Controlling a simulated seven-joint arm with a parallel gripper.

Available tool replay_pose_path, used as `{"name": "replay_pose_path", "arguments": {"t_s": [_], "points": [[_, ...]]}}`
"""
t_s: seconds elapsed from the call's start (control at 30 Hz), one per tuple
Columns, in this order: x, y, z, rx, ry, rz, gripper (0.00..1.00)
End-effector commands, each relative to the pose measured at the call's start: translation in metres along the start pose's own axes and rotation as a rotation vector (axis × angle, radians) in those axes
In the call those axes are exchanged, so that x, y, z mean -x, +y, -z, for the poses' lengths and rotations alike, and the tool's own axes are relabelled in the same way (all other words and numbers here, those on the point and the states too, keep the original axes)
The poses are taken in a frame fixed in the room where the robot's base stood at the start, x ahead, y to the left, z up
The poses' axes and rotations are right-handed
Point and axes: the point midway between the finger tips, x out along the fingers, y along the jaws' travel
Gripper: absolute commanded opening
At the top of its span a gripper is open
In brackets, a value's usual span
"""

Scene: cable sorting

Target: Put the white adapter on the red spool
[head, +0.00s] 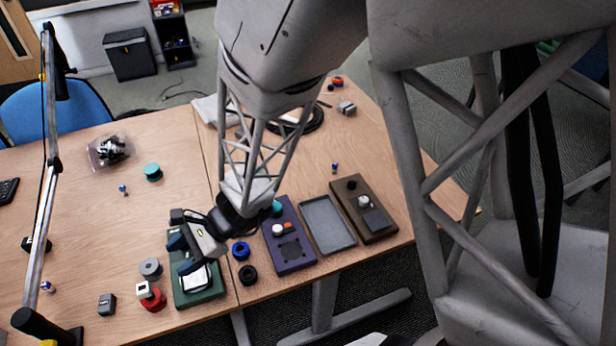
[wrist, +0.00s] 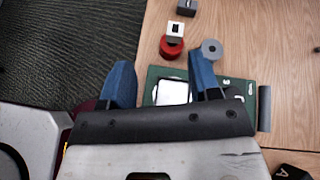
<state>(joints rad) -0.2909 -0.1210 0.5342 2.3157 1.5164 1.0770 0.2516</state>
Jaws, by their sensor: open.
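A white adapter (head: 143,289) with a dark square on its face appears to rest on the red spool (head: 153,300) at the table's front left. In the wrist view the white adapter (wrist: 175,29) overlaps the far side of the red spool (wrist: 171,47); whether it sits fully on top I cannot tell. My gripper (head: 180,255) is open, its blue fingers apart and nothing between them. It hovers over the green tray (head: 213,293), to the right of the spool. In the wrist view my gripper (wrist: 158,66) has the spool just beyond its fingertips.
A grey spool (head: 150,268) stands behind the red one and a dark box (head: 107,303) left of it. Blue (head: 241,250) and black (head: 248,274) spools lie right of the green tray. Purple (head: 302,264), grey (head: 351,246) and brown (head: 388,236) trays follow.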

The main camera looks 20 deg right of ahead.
Motion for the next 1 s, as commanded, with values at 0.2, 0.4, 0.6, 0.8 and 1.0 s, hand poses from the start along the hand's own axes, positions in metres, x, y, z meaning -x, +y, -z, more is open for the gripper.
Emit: {"name": "replay_pose_path", "arguments": {"t_s": [0.2,0.4,0.6,0.8,1.0], "points": [[0.059,0.014,-0.033,0.279,0.108,-0.109,0.57],[0.114,0.033,-0.051,0.517,0.243,-0.217,0.57],[0.171,0.053,-0.064,0.738,0.407,-0.332,0.57],[0.231,0.075,-0.076,0.933,0.599,-0.459,0.57],[0.29,0.097,-0.089,1.088,0.803,-0.596,0.57]]}}
